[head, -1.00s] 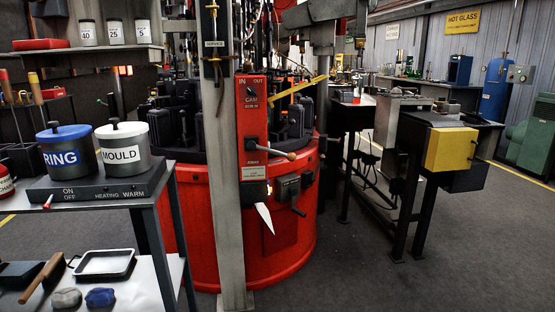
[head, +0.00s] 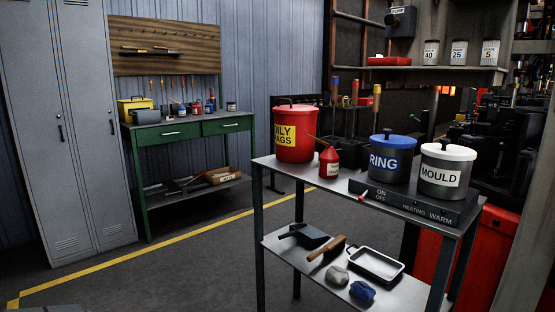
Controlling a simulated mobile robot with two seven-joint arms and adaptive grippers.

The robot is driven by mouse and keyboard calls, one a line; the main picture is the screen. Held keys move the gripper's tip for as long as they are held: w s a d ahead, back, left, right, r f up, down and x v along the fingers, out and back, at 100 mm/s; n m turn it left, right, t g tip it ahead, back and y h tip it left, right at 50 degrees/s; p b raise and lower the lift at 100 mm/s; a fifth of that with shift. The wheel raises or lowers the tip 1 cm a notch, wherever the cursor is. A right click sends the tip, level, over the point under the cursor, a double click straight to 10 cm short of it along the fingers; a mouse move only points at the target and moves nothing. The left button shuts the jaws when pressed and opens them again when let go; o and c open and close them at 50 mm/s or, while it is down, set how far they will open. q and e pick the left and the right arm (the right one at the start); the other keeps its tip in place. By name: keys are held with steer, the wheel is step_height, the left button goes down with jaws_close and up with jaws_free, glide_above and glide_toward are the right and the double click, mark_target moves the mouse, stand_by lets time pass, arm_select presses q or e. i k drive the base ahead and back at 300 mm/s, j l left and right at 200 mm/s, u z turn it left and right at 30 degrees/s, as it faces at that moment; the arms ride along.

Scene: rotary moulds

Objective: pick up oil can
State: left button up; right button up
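A small red oil can (head: 329,163) with a pale label and a thin spout tilted up to the left stands upright on the top shelf of the metal cart (head: 277,165). It stands between the larger red oily rags bin (head: 294,134) on its left and the blue-lidded RING pot (head: 392,160) on its right. Neither of my grippers shows in the head view, so nothing of mine is seen touching the can.
The white-lidded MOULD pot (head: 446,172) shares a heating plate (head: 408,201) with the RING pot. The cart's lower shelf holds a tray (head: 376,264), a brush and rags. A green workbench (head: 194,133) and grey lockers (head: 70,130) stand at left. Floor before them is clear.

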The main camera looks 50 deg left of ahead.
mark_target(328, 168)
steer(key=u, duration=1.1)
steer(key=z, duration=0.95)
steer(key=j+z, duration=0.5)
steer(key=j, duration=2.3)
